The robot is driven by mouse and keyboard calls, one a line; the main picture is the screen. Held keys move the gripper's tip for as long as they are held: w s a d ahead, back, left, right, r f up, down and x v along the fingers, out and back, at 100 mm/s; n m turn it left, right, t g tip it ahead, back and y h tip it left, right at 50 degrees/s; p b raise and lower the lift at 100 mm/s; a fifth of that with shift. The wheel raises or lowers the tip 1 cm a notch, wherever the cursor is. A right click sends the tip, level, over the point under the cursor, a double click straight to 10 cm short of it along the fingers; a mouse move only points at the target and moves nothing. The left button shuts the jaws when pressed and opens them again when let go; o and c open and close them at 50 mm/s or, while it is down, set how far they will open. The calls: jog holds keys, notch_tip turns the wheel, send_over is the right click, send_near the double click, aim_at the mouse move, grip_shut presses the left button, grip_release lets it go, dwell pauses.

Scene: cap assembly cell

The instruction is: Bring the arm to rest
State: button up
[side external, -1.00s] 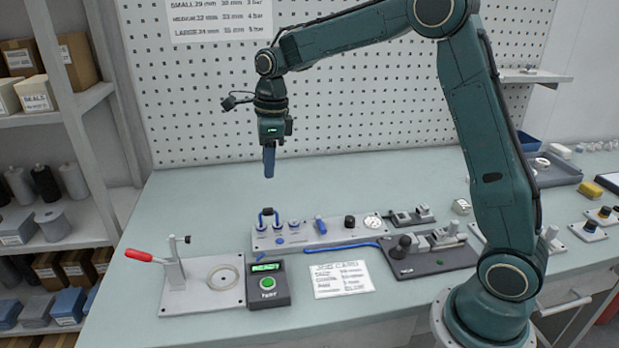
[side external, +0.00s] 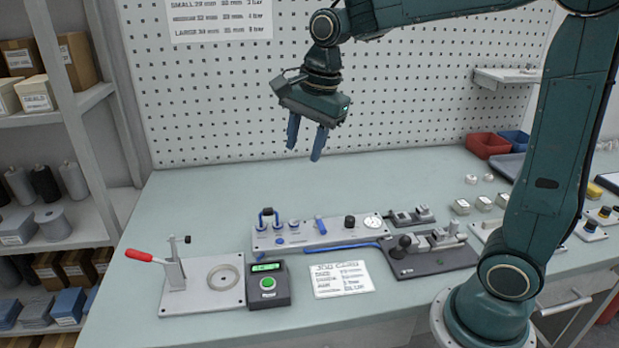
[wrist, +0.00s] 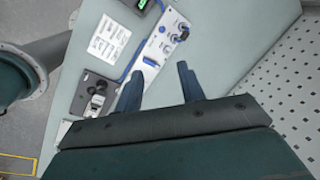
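My gripper (side external: 306,139) hangs in the air above the back of the bench, in front of the pegboard. Its two blue fingers point down, spread apart with nothing between them. In the wrist view my gripper (wrist: 160,90) also shows its two fingers apart and empty. The bench top (side external: 210,200) lies well below the fingertips. No part is held.
Below stand a grey valve panel (side external: 290,238), a dark clamp fixture (side external: 425,262), a red-handled press (side external: 175,270), a tester with a green display (side external: 268,285) and a job card (side external: 340,280). A red bin (side external: 487,145) stands at the back right. The bench's back left is clear.

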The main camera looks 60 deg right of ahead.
jog(key=s+f+n+t, duration=0.1)
jog(key=s+n+t, duration=0.2)
jog(key=s+n, duration=1.4)
jog(key=s, duration=0.2)
jog(key=shift+s+a, duration=0.3)
jog(key=shift+s, duration=0.05)
